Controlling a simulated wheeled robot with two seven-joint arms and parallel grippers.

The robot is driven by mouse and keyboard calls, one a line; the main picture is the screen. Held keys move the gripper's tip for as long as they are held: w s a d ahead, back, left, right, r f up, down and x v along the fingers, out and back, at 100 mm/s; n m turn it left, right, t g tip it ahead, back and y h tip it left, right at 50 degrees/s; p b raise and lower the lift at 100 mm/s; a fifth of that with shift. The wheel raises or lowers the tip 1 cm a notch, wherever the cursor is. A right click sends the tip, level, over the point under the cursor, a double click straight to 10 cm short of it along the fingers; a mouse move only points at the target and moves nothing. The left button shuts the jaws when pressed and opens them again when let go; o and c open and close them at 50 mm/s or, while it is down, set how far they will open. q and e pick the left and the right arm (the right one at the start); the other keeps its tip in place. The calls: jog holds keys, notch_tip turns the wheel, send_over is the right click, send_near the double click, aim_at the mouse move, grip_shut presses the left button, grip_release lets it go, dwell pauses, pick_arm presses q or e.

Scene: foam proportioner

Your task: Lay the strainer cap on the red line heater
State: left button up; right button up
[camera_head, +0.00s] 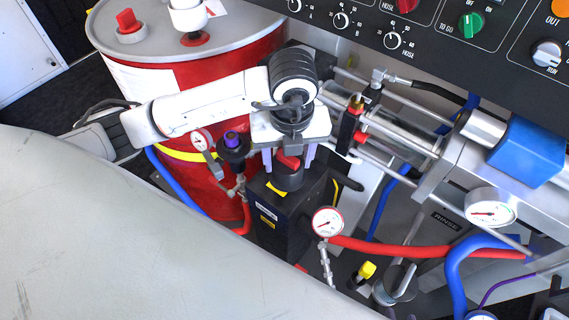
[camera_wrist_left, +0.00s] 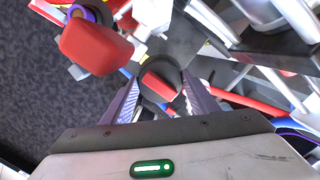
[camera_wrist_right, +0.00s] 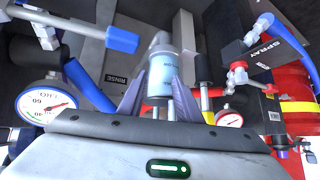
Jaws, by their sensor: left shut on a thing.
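The strainer cap (camera_head: 287,177) is a round black cap with a red bar handle; it also shows in the left wrist view (camera_wrist_left: 160,86). My left gripper (camera_head: 289,162) points down with one finger on each side of the cap and is shut on it. The cap is over the top of a black box with yellow labels (camera_head: 284,213), which seems to be the red line heater. I cannot tell whether cap and box touch. My right gripper (camera_wrist_right: 157,82) shows only in its wrist view, fingers apart, with a pale labelled cylinder (camera_wrist_right: 161,72) seen between them.
A red drum (camera_head: 213,80) stands behind left. A purple-topped black fitting (camera_head: 233,143) stands just left of the box. A red-rimmed gauge (camera_head: 327,222) and red hose (camera_head: 430,249) are at its right. Metal pipes and a blue block (camera_head: 527,150) fill the right.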

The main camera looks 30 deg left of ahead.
aim_at(284, 166)
pick_arm(q)
jog(key=shift+w+a, duration=0.7)
jog(key=shift+w, duration=0.1)
jog(key=shift+a+f, duration=0.1)
jog(key=shift+f, duration=0.75)
notch_tip(284, 166, down, 4)
jog(key=shift+f, duration=0.15)
jog(key=shift+w+a+f+p, duration=0.25)
jog(key=shift+w+f+p, duration=0.15)
jog(key=shift+f, duration=0.1)
jog(key=shift+f, duration=0.2)
jog(key=o, duration=1.1)
